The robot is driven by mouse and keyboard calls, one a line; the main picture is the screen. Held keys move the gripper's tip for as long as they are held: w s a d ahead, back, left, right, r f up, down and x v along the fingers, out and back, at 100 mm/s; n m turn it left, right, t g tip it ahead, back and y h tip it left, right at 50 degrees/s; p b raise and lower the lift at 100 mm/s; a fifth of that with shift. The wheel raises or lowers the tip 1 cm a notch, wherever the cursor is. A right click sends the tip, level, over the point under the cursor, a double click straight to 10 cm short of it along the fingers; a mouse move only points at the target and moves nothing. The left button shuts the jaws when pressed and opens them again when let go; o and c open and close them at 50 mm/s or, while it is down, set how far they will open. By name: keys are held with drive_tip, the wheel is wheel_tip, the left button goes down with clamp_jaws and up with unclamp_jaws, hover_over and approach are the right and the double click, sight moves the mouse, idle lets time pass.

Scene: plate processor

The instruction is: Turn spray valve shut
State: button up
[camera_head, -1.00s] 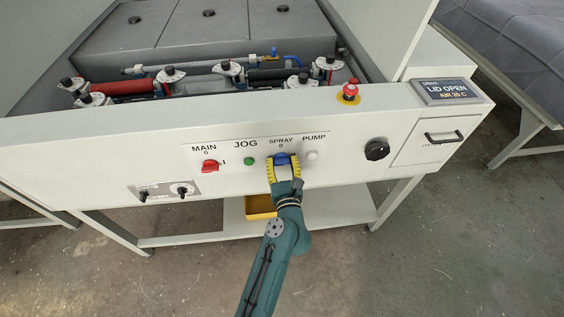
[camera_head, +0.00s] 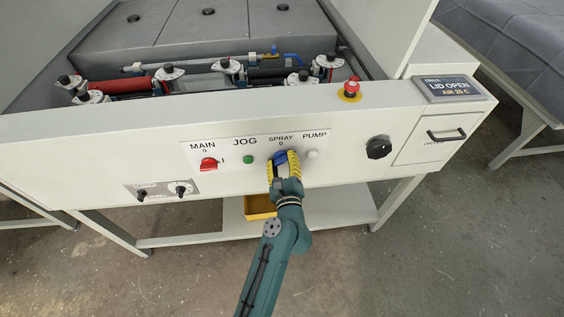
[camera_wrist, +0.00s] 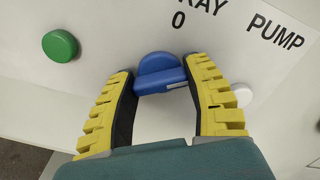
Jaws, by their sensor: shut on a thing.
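The blue spray valve knob (camera_wrist: 160,73) is on the white front panel under the SPRAY label. Its grip bar lies nearly level, slightly tilted, with a white mark at its right end. In the head view the knob (camera_head: 280,156) is partly covered by my gripper. My gripper (camera_wrist: 164,77) has yellow ribbed fingers with dark inner pads, one at each end of the bar. It is shut on the knob. My gripper also shows in the head view (camera_head: 283,163), coming from below in front of the panel.
The green JOG button (camera_head: 248,159) is just left of the knob and the white PUMP button (camera_head: 312,154) just right. The red MAIN switch (camera_head: 208,164) and black dial (camera_head: 378,147) are farther along. A red emergency stop (camera_head: 351,87) sits on the ledge above.

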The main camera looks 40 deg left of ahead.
drive_tip(key=n+b, duration=0.1)
drive_tip(key=n, duration=0.2)
drive_tip(key=n+b, duration=0.1)
drive_tip(key=n, duration=0.1)
drive_tip(key=shift+f+n, duration=0.2)
drive_tip(key=shift+n, duration=0.2)
drive_tip(key=n+b, duration=0.3)
drive_tip(key=n, duration=0.2)
drive_tip(key=shift+r+n, duration=0.1)
drive_tip(key=shift+n, duration=0.2)
drive_tip(key=o, duration=1.2)
drive_tip(key=shift+r, duration=0.1)
drive_tip(key=v, duration=1.2)
